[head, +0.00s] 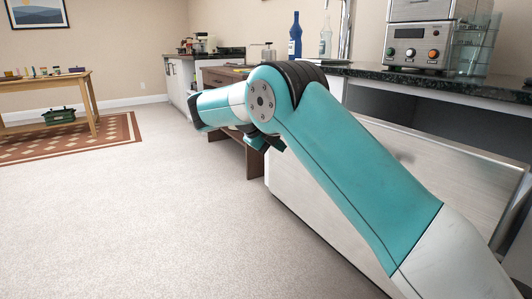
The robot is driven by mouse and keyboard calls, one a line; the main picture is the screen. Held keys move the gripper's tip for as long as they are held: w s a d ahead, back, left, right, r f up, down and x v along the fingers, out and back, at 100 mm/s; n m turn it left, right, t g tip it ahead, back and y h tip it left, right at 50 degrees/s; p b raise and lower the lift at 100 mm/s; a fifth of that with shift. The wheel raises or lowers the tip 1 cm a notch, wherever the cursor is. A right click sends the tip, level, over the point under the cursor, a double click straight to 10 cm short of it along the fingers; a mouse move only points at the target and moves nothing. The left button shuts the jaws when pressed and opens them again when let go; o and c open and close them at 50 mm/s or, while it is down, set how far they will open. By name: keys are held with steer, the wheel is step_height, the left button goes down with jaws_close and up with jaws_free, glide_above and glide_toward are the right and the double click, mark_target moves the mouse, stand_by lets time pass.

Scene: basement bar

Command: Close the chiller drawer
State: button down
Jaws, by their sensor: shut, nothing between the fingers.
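The chiller drawer (445,170) is at the right under the dark counter, with a broad brushed-metal front. A shadowed gap shows between its top edge and the counter, and it looks pulled out; how far I cannot tell. A metal bar (512,208) at the right edge looks like its handle. My teal and white arm crosses in front of the drawer and hides much of it. The arm bends at a dark joint and its far part points left, over the floor.
The counter (470,87) carries a steel machine (415,43), a blue bottle (295,35) and a clear bottle (325,38). A brown wooden cabinet (220,76) stands beyond my arm. A wooden table (45,83) stands far left by a patterned rug (85,147). The carpeted floor between is clear.

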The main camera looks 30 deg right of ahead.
steer(key=shift+d, duration=0.6)
